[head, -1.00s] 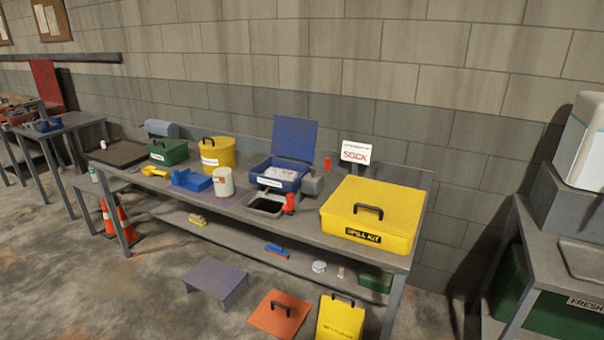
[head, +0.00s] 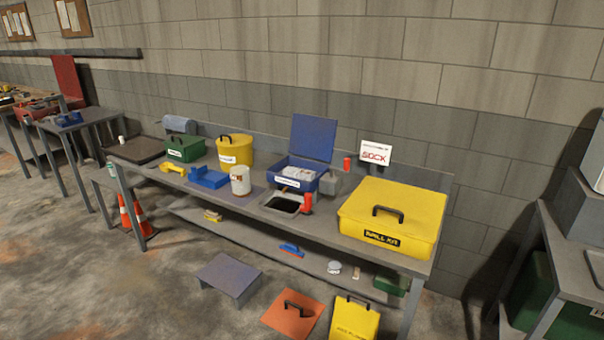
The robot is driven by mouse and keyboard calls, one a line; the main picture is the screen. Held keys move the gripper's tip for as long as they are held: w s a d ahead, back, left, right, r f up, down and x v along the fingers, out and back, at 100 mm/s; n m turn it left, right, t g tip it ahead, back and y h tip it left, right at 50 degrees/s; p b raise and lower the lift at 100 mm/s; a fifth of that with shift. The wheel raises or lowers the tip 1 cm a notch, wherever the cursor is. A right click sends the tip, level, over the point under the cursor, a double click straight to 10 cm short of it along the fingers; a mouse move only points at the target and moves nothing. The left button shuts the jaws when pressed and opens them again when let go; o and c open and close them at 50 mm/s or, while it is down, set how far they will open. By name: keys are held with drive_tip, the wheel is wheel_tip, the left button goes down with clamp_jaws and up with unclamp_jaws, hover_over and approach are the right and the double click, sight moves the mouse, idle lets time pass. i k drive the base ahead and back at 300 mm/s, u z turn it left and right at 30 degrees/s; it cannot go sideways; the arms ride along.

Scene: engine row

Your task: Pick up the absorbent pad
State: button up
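I cannot clearly make out an absorbent pad. White pieces (head: 298,172) lie inside an open blue box (head: 290,182) with its lid (head: 313,138) raised; they are too small to identify. A yellow box labelled as a spill kit (head: 392,222) stands shut at the right end of the workbench, with a black handle on its lid, so its inside is hidden. A white sign reading "SOCK" (head: 376,152) stands behind it. My gripper is not in view.
The long grey workbench (head: 232,204) also holds a green box (head: 184,149), a yellow bucket (head: 236,152), a white can (head: 240,181) and a blue tray (head: 208,178). A grey step (head: 229,276), an orange panel (head: 292,314) and traffic cones (head: 137,214) stand on the floor.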

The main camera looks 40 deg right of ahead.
sight(292, 172)
drive_tip(key=u, duration=0.05)
drive_tip(key=i, duration=1)
